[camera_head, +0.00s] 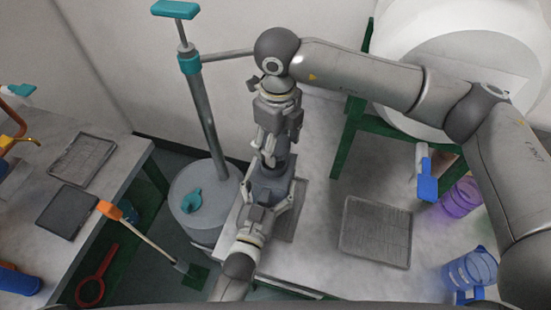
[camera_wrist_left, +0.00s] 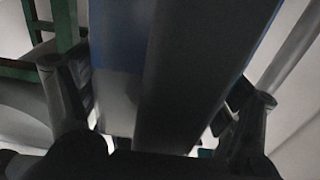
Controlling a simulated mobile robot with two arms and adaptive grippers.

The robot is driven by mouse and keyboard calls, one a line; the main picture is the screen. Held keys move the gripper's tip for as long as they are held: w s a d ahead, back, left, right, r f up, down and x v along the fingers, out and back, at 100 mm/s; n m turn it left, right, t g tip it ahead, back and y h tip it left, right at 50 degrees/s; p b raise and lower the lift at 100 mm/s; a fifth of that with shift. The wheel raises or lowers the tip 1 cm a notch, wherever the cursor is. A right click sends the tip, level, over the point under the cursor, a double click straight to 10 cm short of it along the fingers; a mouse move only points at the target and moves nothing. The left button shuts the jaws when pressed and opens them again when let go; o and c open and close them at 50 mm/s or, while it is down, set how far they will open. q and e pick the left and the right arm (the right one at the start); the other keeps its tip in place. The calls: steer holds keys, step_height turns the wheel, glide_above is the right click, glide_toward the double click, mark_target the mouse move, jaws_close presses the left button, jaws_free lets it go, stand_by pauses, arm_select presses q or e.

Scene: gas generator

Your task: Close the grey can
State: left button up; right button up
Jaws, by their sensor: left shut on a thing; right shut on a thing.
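The grey can (camera_head: 268,186) stands over a dark tray on the light table, in the middle of the head view. My left gripper (camera_head: 266,208) is shut around its body from the near side. In the left wrist view the can (camera_wrist_left: 190,70) fills the space between the fingers of my left gripper (camera_wrist_left: 160,110). My right gripper (camera_head: 274,152) points down at the can's top from the far side. It is shut on a small dark piece there, seemingly the cap. The fingers hide most of it, so I cannot tell whether it sits on the opening.
A grey tray (camera_head: 376,231) lies to the right, with a purple container (camera_head: 461,197) and a blue jug (camera_head: 470,268) beyond it.

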mark_target(272, 185)
steer(key=shift+f, duration=1.7)
steer(key=shift+f, duration=0.85)
steer(key=shift+f, duration=0.55)
